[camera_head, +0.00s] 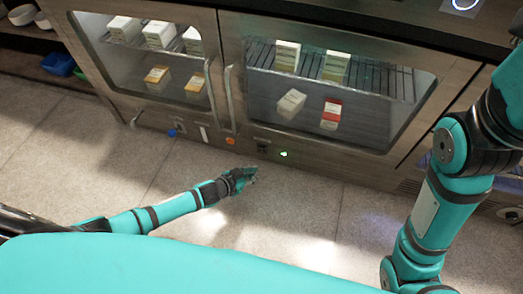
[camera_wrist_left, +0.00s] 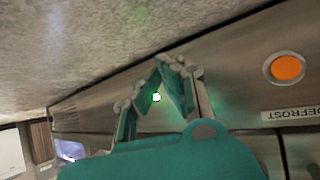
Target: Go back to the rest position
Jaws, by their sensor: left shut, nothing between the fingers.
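My left gripper (camera_head: 246,178) reaches in from the left, low over the floor in front of the fridge. It is shut and empty. In the left wrist view its two fingers (camera_wrist_left: 160,64) meet at the tips, with a small green light (camera_wrist_left: 156,97) of the fridge front showing between them. My right arm (camera_head: 440,200) is raised at the right side of the head view. Its gripper is outside the frame.
A steel fridge with two glass doors (camera_head: 340,85) stands ahead, with several boxes inside. An orange button (camera_wrist_left: 285,68) and a "DEFROST" label (camera_wrist_left: 292,114) are on its lower panel. The tiled floor (camera_head: 110,150) before it is clear. A blue bin (camera_head: 58,64) sits at far left.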

